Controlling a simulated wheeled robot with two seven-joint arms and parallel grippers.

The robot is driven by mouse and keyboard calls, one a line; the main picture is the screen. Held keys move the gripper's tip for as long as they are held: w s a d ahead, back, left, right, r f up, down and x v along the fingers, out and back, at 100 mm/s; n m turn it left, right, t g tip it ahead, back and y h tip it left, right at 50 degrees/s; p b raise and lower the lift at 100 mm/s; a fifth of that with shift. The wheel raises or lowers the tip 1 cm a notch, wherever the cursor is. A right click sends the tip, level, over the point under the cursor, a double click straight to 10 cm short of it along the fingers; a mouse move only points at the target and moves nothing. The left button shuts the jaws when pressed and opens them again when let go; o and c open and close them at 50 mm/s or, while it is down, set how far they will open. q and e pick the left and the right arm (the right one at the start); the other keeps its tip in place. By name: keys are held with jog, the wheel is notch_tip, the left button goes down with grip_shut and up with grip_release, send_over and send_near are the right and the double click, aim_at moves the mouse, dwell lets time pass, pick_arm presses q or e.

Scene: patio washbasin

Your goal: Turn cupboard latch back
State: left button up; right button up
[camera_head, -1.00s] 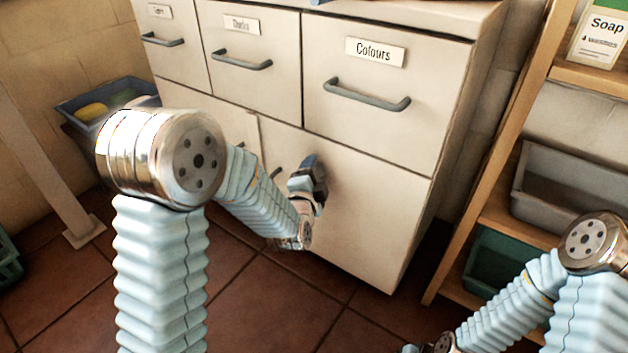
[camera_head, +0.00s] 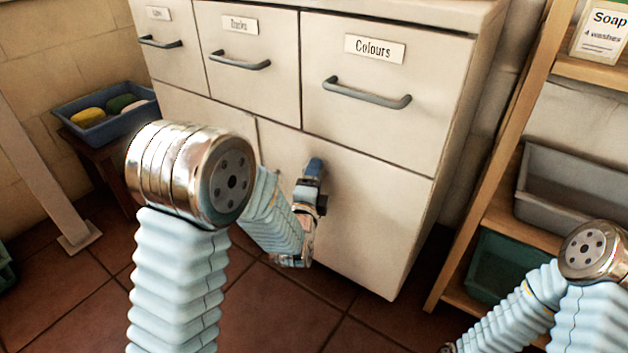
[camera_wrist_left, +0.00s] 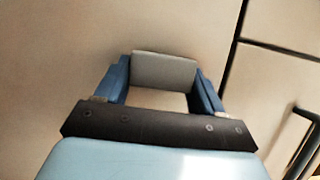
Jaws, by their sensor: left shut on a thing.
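The cupboard latch (camera_wrist_left: 165,70) is a small grey block on the pale cupboard front in the left wrist view. My left gripper (camera_wrist_left: 164,84) has one blue finger on each side of it and is shut on it. In the head view my left gripper (camera_head: 314,172) is up against the lower cupboard door (camera_head: 375,215), below the drawer labelled Colours. The gripper hides the latch there. My right arm shows at the lower right of the head view, but its gripper is out of frame.
Drawers with grey handles (camera_head: 367,93) sit above the door. A wooden shelf (camera_head: 505,215) with a grey tub (camera_head: 575,190) and a green tub (camera_head: 500,262) stands at the right. A blue tray (camera_head: 85,137) stands at the left. Tiled floor lies in front.

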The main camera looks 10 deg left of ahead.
pick_arm(q)
jog(key=o, duration=1)
jog(key=shift+c, duration=0.2)
jog(key=s+p, duration=1.3)
jog(key=p, duration=0.3)
jog(key=shift+s+d+p, duration=0.35)
jog(key=shift+s+p, duration=0.05)
jog(key=shift+f, duration=0.15)
